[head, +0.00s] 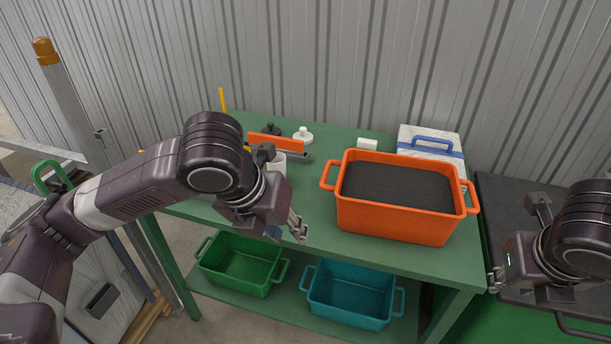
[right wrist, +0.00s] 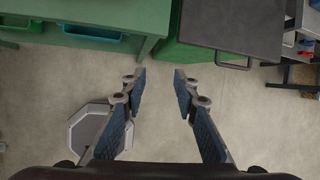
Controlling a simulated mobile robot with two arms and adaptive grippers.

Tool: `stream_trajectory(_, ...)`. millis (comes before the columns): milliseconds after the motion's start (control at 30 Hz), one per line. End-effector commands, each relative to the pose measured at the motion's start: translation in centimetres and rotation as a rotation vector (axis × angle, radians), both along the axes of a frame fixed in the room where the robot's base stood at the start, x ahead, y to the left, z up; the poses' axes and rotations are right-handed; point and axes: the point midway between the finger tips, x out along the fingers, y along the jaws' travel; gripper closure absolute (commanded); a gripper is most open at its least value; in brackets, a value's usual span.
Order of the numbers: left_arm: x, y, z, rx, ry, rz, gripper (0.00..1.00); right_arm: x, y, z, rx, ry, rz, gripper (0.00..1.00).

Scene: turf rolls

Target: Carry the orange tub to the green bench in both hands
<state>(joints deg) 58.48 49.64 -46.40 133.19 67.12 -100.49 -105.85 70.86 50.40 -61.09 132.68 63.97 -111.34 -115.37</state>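The orange tub (head: 395,221) stands upright on the green bench (head: 330,253), near its right end. It is filled with dark grainy material and has a handle at its left and right ends. My left gripper (head: 298,228) is left of the tub, apart from it; its fingers look parted and empty. My right gripper (head: 494,279) is to the right of the tub and bench, also apart from it. In the right wrist view, the right gripper (right wrist: 160,75) is open with only floor between its fingers. The bench also shows there (right wrist: 110,14).
A green tub (head: 240,268) and a teal tub (head: 348,299) sit on the bench's lower shelf. A white case with a blue handle (head: 430,142) lies behind the orange tub. A dark-topped green unit (head: 510,190) stands to the right. Small items lie at the bench's back left.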

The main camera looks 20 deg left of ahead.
Motion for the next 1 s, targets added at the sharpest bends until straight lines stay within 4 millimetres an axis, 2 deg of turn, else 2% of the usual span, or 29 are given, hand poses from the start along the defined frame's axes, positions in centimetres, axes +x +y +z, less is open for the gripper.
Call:
stream_trajectory(133,0.0,0.0,0.0,0.000,0.000,0.000,0.72,-0.3,0.3,1.3,0.003,-0.005,0.001,0.72)
stream_trajectory(700,0.0,0.0,0.0,0.000,0.000,0.000,0.72,-3.2,1.5,9.0,0.000,-0.009,0.001,0.72)
stream_trajectory(1000,0.0,0.0,0.0,0.000,0.000,0.000,0.72,-4.0,1.9,10.8,-0.001,-0.005,0.001,0.72)
